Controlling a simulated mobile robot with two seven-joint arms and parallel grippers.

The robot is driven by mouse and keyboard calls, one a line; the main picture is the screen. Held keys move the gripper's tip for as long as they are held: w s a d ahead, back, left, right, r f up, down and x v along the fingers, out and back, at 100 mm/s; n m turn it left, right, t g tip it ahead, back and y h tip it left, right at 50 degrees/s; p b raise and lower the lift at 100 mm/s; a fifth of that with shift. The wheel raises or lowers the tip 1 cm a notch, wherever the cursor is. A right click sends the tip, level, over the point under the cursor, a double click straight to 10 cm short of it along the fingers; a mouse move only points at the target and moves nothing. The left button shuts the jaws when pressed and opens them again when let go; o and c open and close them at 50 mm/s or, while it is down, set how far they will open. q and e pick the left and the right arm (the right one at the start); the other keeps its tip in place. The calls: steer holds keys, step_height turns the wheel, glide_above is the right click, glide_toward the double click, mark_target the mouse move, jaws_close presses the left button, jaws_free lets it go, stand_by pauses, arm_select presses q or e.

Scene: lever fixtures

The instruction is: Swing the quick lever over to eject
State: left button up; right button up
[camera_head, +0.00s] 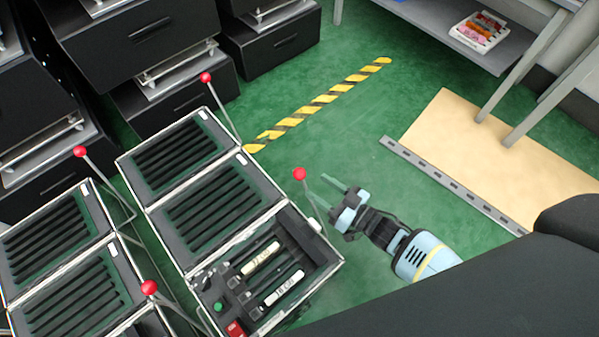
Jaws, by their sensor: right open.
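Several thin levers with red ball knobs stand along the black cases. The one nearest my right gripper has its red knob (300,174) beside the right edge of the near case (335,262), its rod leaning up and left. Others show at the far knob (205,77), the left knob (80,151) and the lower knob (148,287). I cannot tell by any label which is the quick lever. My right gripper (319,189) is open and empty, its fingers pointing left, close to the nearest knob; contact is not clear. My left gripper is not in view.
The near case holds two white-labelled bars, a green button (218,307) and a red switch (235,328). Slotted trays (220,205) lie behind it. Black drawer units (140,35) stand at the back left. Green floor with a yellow-black stripe (320,100) is clear.

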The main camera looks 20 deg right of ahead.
mark_target(300, 173)
steer(key=b+x, duration=0.2)
steer(key=x, duration=0.5)
steer(key=shift+w+a, duration=0.15)
steer(key=shift+w, duration=0.05)
steer(key=c, duration=1)
jaws_close()
